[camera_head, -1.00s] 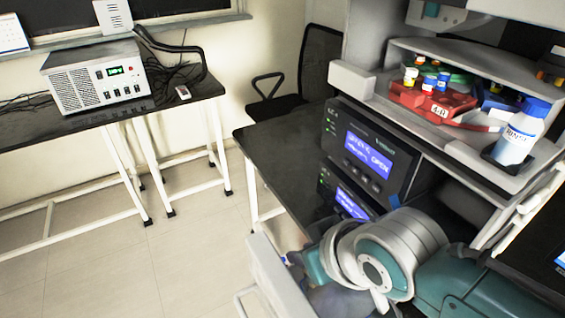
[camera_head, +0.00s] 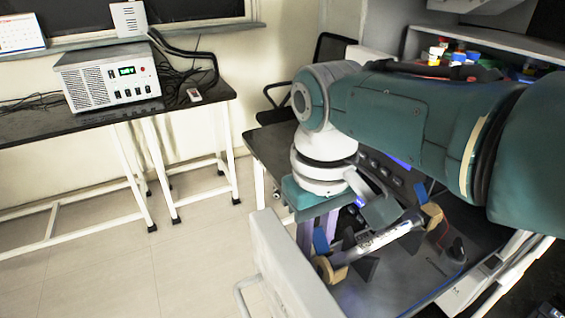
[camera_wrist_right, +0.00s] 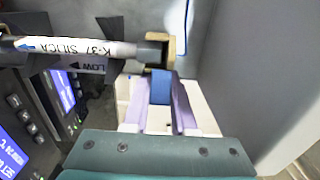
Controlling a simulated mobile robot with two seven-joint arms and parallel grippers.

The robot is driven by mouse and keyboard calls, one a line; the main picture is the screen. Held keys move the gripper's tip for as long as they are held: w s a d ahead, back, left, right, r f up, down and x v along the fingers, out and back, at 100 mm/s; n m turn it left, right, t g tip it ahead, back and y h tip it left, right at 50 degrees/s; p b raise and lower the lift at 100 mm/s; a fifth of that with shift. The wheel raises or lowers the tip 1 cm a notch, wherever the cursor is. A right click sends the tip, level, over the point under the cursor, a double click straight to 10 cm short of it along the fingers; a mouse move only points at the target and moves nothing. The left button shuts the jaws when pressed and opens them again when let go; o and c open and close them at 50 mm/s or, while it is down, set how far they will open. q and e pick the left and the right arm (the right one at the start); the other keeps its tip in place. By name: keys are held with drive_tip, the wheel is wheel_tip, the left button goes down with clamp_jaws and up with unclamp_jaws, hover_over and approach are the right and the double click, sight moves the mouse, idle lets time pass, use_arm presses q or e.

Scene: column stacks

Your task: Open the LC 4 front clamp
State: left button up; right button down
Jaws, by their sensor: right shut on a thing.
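A white column (camera_head: 375,238) with black end fittings is labelled K-37 SILICA; it also shows in the right wrist view (camera_wrist_right: 70,48). A tan block with a blue clamp lever (camera_head: 321,241) is at its near left end. Another blue clamp lever (camera_head: 421,193) is at its far right end. My right gripper (camera_head: 322,238) reaches down at the near left end. In the wrist view its purple fingers are shut on the blue lever (camera_wrist_right: 161,87), just below the tan block (camera_wrist_right: 169,45). My left gripper is not in view.
Instrument screens (camera_wrist_right: 15,155) are beside the column, mostly hidden by my right arm in the head view. A grey panel (camera_head: 285,265) stands to the left of the clamp. A power unit (camera_head: 108,75) sits on the left bench. The floor there is clear.

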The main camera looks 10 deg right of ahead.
sight(316, 229)
drive_tip(key=shift+f, duration=0.1)
idle(0.3)
drive_tip(key=c, duration=0.7)
unclamp_jaws()
drive_tip(key=shift+r+p, duration=0.3)
drive_tip(key=shift+r, duration=0.15)
wheel_tip(316, 229, up, 8)
drive_tip(key=p, duration=0.3)
drive_tip(key=shift+r, duration=0.2)
drive_tip(key=shift+r+p, duration=0.3)
drive_tip(key=shift+r, duration=0.05)
